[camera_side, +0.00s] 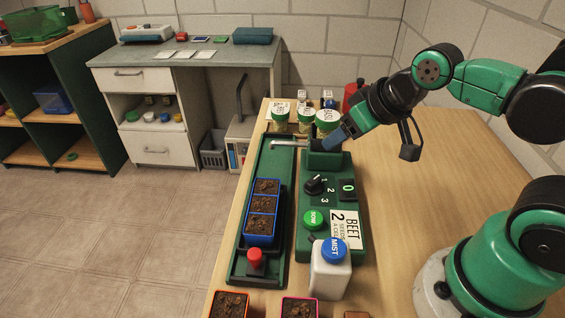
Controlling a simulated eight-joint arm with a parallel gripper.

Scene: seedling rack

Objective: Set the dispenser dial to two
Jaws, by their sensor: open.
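The dispenser is a green box (312,232) on the wooden table. Its black dial (313,186) sits on the top face beside the printed numbers 1, 2 and 3. The dial's pointer seems turned toward the 1, but it is small and hard to read. A small display (348,188) to its right reads 0. A round green SOW button (313,219) is below the dial. My gripper (334,141) is open at the dispenser's far end, beyond the dial and apart from it. Its fingers partly hide the raised block there, and contact cannot be told.
A blue tray of soil cells (261,238) lies in the green channel (245,200) left of the dispenser, below a metal spout (288,143). A white MIST bottle (330,276) stands at the near end. Seed jars (279,116) stand behind. The table's right (410,200) is clear.

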